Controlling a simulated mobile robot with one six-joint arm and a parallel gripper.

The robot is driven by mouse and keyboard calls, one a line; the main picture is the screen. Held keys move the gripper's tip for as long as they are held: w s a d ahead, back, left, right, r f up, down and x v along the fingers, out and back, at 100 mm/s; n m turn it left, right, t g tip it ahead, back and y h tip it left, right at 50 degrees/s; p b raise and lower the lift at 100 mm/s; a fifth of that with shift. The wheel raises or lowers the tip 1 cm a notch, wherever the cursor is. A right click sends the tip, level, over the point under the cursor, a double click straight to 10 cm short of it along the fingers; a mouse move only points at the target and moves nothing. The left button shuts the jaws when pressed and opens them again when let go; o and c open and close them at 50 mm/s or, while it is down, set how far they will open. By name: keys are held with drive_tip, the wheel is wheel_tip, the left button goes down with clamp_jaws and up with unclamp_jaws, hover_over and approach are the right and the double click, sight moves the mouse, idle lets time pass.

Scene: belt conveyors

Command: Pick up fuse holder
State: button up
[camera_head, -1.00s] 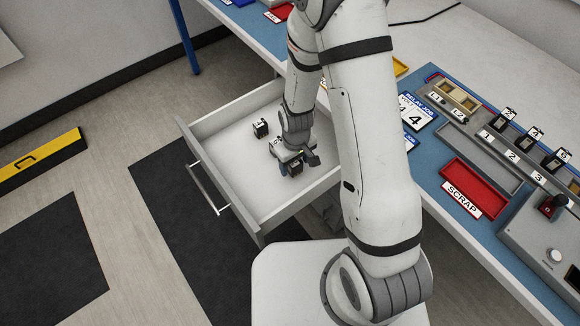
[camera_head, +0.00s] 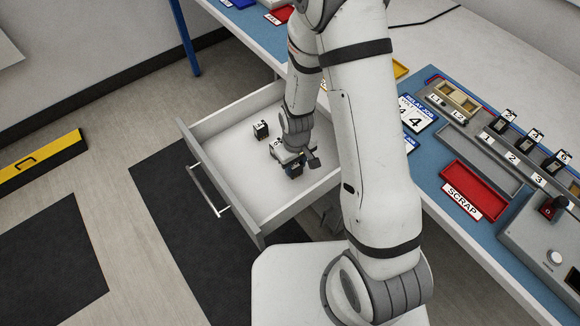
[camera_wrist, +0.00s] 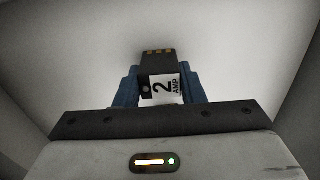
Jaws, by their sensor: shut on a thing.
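A black fuse holder (camera_wrist: 159,66) with a white label reading "2 AMP" and brass-coloured contacts at its far end sits between the two blue fingers of my gripper (camera_wrist: 160,86) in the wrist view. The fingers are shut on its sides. In the head view my gripper (camera_head: 293,168) is inside the open white drawer (camera_head: 270,205), low near its floor, with the dark holder partly hidden by the wrist. I cannot tell whether the holder touches the drawer floor.
Another black holder (camera_head: 261,129) stands in the drawer behind and left of my gripper. The drawer walls surround my gripper. On the bench right are a red scrap tray (camera_head: 474,180) and a grey rack (camera_head: 512,155) with several black holders. The drawer's front floor is clear.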

wheel_tip(320, 180, up, 10)
drive_tip(key=shift+p, duration=0.6)
